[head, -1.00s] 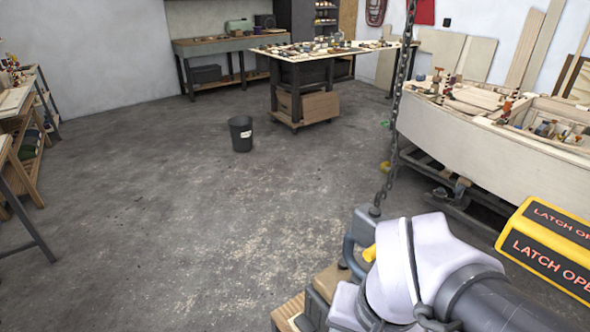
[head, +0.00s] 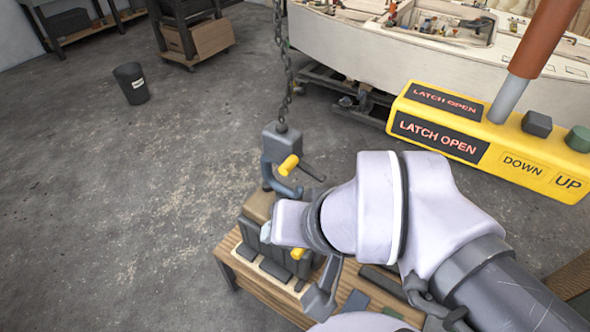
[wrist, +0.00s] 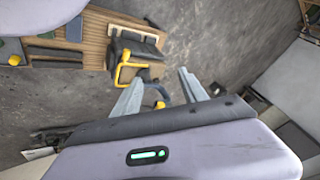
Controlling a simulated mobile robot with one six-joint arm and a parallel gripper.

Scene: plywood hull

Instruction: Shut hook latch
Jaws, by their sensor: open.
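The hook hangs from a chain (head: 286,70) in the head view. It has a grey block (head: 281,141), a blue-grey curved hook (head: 269,176) and a yellow latch piece (head: 289,165). The yellow pendant (head: 440,136) reads LATCH OPEN on two dark panels. In the wrist view my gripper (wrist: 160,84) is open and empty, its two grey fingers apart. A blue-grey curve, apparently the hook (wrist: 165,90), shows between and beyond the fingers. A yellow spot is low between them. Contact cannot be told. My wrist hides part of the area beneath the hook in the head view.
A dark grey load with a wooden block (head: 258,206) stands on a wooden bench (head: 240,264) below the hook. A yellow bent bar (wrist: 124,72) is near the left finger. The pale boat hull (head: 360,45) is behind. Open floor lies left, with a black bin (head: 131,84).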

